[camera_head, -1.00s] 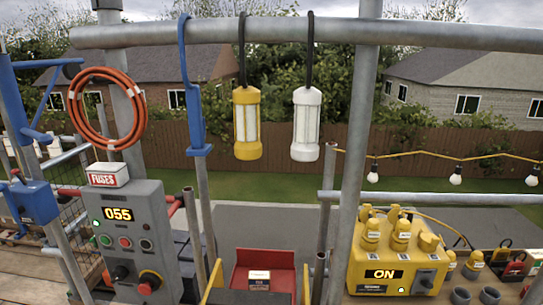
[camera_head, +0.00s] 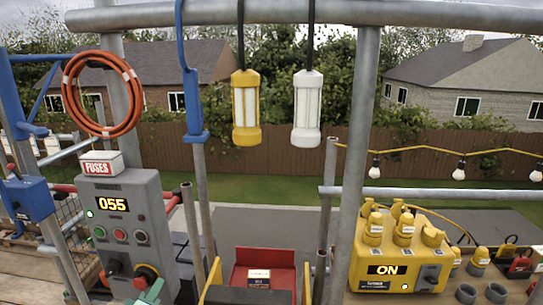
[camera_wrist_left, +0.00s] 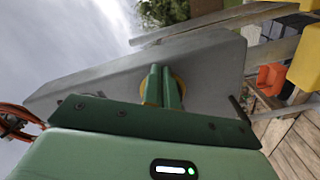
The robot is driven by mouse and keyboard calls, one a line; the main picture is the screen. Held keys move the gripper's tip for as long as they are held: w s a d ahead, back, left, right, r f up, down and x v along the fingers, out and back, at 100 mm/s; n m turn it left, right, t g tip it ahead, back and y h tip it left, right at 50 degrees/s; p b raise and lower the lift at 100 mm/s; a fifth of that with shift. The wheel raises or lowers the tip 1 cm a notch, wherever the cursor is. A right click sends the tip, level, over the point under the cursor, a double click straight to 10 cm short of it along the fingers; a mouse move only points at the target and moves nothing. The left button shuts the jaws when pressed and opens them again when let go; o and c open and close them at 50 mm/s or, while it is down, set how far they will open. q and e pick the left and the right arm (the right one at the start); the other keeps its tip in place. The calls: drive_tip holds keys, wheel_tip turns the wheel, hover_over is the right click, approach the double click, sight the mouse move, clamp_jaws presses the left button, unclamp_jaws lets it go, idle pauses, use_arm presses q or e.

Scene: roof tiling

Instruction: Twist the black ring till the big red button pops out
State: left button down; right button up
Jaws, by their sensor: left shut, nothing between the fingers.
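The big red button (camera_head: 144,276) is low on the front of the grey control box (camera_head: 127,215). A dark ring (camera_head: 154,269) shows around its edge. My left gripper (camera_head: 151,290) reaches up from the bottom edge and covers the button's lower right side. In the left wrist view my gripper's green fingers (camera_wrist_left: 163,88) are pressed together with nothing between them. They hide most of a yellow disc (camera_wrist_left: 180,86) on the grey box face, and the red button does not show there. I cannot tell whether the fingers touch the ring. My right gripper is not in view.
A black rotary knob (camera_head: 113,267) sits left of the button. Small green, red and dark buttons (camera_head: 120,235) and a display reading 055 (camera_head: 112,204) are above. A white fuses box (camera_head: 101,164) is on top. A red box (camera_head: 265,267) stands to the right.

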use_arm(q)
drive_tip(key=shift+w+a+r, duration=0.15)
drive_tip(key=shift+a+r, duration=0.15)
drive_tip(key=shift+a, duration=0.3)
idle(1.1)
drive_tip(key=shift+f, duration=0.15)
drive_tip(key=shift+w+a+f+p, duration=0.15)
drive_tip(key=shift+a+f+p, duration=0.15)
drive_tip(key=shift+a+f, duration=0.25)
drive_tip(key=shift+d+f, duration=0.2)
drive_tip(key=s+p, duration=0.3)
drive_tip(key=s, duration=0.3)
drive_tip(key=shift+s+f+p, duration=0.15)
drive_tip(key=shift+f+p, duration=0.2)
